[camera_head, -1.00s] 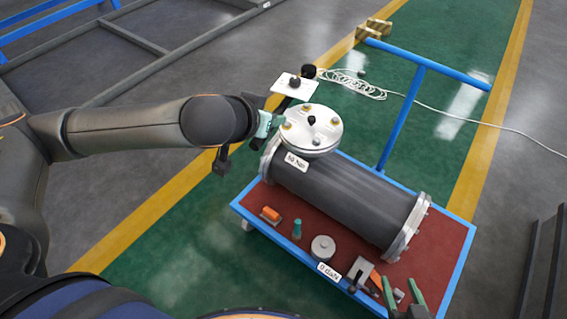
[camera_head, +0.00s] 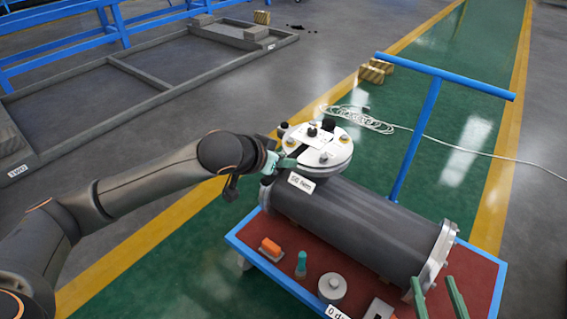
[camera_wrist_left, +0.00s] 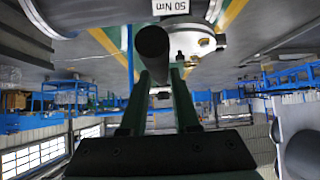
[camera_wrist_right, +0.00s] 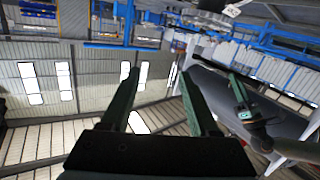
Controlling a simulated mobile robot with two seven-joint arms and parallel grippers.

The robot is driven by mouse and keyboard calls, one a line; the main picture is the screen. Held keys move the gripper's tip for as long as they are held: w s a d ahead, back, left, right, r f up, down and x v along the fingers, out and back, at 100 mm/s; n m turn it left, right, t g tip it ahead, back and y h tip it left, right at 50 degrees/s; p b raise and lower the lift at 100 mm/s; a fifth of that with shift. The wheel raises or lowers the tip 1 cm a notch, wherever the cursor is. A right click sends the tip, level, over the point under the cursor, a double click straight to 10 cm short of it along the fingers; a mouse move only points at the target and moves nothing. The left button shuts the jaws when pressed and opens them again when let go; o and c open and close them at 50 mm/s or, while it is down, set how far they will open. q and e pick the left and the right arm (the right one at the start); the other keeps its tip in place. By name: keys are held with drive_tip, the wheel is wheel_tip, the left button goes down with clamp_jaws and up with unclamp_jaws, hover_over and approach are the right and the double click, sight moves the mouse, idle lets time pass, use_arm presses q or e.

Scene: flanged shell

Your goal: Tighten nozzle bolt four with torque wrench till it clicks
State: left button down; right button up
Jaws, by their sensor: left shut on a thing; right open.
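The shell (camera_head: 350,225) is a dark grey cylinder lying on a cart, with a round pale nozzle flange (camera_head: 338,157) facing up at its left end. Several brass-coloured bolts sit on the flange; no numbers are readable. My left gripper (camera_head: 281,162) is beside the flange's left edge, shut on a dark-handled tool that looks like the torque wrench; its round handle (camera_wrist_left: 153,42) is between the fingers in the left wrist view. A white plate with a dark knob (camera_head: 315,134) overlaps the flange. Whether the tool touches a bolt is hidden. My right gripper (camera_head: 437,298) is open and empty.
The red cart top (camera_head: 340,270) has a blue rim and carries an orange block (camera_head: 270,247), a teal-topped piece (camera_head: 301,264) and a grey cylinder (camera_head: 332,288). A blue cart handle (camera_head: 418,130) rises behind. A "50 Nm" label (camera_head: 301,182) shows at the shell.

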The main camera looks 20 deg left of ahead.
use_arm(q)
drive_tip(key=shift+r, duration=0.15)
drive_tip(key=shift+f+b, duration=0.5)
drive_tip(key=shift+f, duration=0.3)
drive_tip(key=shift+f+b, duration=0.45)
drive_tip(key=shift+f, duration=0.35)
drive_tip(key=shift+f+b, duration=0.9)
drive_tip(key=shift+b, duration=0.1)
use_arm(e)
wheel_tip(320, 180, up, 14)
drive_tip(key=s+a+n+t+y, duration=0.2)
drive_tip(key=n+t+y, duration=0.2)
drive_tip(key=t+y, duration=0.1)
drive_tip(key=shift+a+r+n+y, duration=0.2)
drive_tip(key=shift+n+y, duration=0.1)
drive_tip(key=shift+y, duration=0.1)
use_arm(q)
drive_tip(key=shift+b, duration=0.55)
use_arm(e)
drive_tip(key=shift+f, duration=0.55)
use_arm(q)
drive_tip(key=shift+f+b, duration=1.45)
drive_tip(key=shift+b, duration=0.25)
use_arm(e)
drive_tip(key=shift+f, duration=1.75)
drive_tip(key=shift+r, duration=0.2)
